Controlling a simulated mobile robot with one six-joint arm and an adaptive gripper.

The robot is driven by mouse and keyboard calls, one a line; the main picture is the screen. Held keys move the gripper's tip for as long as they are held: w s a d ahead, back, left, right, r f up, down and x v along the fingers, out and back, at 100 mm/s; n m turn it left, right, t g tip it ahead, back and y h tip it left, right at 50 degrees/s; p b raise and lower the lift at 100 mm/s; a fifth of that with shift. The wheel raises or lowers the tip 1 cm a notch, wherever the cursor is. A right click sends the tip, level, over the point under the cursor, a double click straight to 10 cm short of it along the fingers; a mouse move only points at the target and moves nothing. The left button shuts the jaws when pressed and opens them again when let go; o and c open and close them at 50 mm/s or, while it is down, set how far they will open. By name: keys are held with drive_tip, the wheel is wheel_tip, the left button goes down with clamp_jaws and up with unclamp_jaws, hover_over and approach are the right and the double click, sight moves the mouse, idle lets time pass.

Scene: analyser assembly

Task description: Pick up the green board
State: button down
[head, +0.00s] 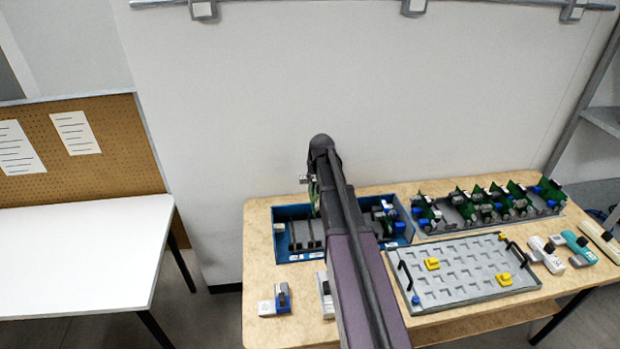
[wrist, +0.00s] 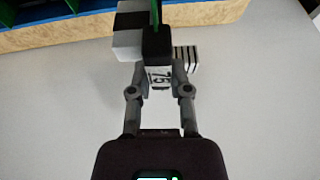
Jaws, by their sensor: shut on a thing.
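My gripper (wrist: 160,75) is shut on a dark and white block with a printed label, between its two fingertips in the wrist view. A thin green edge of the green board (wrist: 155,12) rises from this block, with grey and striped white parts beside it. In the head view a small part of the held board (head: 313,190) shows left of my arm, above the blue tray (head: 280,212). Several other green boards (head: 490,196) stand in a grey rack at the back right.
The blue tray holds dark slotted parts and blue and white modules. A grey pocketed tray (head: 450,292) with black handles and yellow pieces lies at the front right. White and teal tools (head: 578,248) lie right of it. A small blue and grey part (head: 275,300) sits front left.

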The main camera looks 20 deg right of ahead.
sight(313, 194)
drive_tip(key=shift+r+p, duration=0.6)
drive_tip(key=shift+r, duration=0.35)
drive_tip(key=shift+f, duration=0.15)
wheel_tip(313, 194, down, 4)
drive_tip(key=b, duration=0.4)
drive_tip(key=shift+s+f, duration=0.1)
drive_tip(key=shift+s, duration=0.05)
drive_tip(key=shift+a, duration=0.1)
idle(0.5)
